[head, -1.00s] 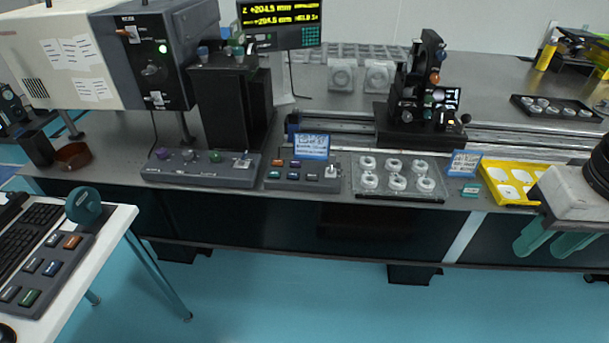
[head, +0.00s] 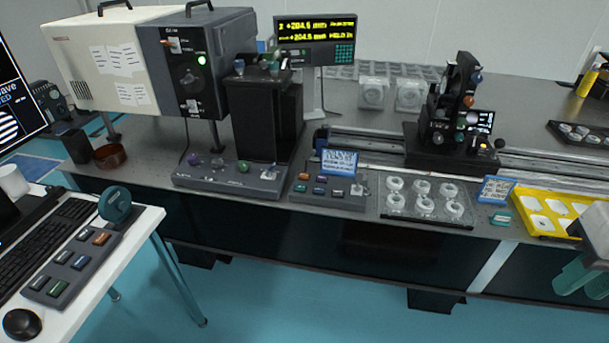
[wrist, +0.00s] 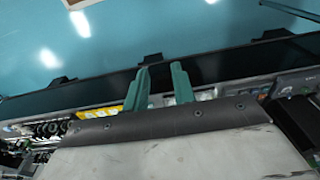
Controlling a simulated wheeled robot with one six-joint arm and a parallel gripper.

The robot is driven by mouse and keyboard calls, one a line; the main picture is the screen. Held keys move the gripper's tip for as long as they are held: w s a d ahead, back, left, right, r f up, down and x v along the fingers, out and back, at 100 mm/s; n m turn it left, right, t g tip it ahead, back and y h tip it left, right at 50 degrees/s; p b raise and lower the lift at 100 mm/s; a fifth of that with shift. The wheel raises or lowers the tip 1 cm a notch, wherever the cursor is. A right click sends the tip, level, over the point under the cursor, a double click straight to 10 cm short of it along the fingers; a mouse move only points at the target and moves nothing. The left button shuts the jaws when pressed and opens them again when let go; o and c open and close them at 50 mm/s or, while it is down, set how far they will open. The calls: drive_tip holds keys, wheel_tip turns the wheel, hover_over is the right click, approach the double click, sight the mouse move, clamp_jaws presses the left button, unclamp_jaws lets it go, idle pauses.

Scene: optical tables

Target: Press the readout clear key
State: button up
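The readout (head: 316,40) is a dark box with yellow digits, standing behind the bench equipment at the upper middle of the head view. A block of small teal keys (head: 344,53) is at the lower right of its face. The key labels are too small to read, so I cannot tell which is the clear key. My gripper (head: 582,278) is at the lower right edge of the head view, partly cut off, far from the readout. In the wrist view its two teal fingers (wrist: 160,70) are apart with nothing between them.
A black-and-white instrument (head: 150,65) and a black block (head: 262,115) stand left of the readout. Button boxes (head: 326,192), a glass tray of white rings (head: 427,203) and a yellow tray (head: 550,212) line the bench front. A white desk (head: 140,222) is at left. Blue floor (head: 300,290) lies open in front.

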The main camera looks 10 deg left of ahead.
clamp_jaws()
idle(1.5)
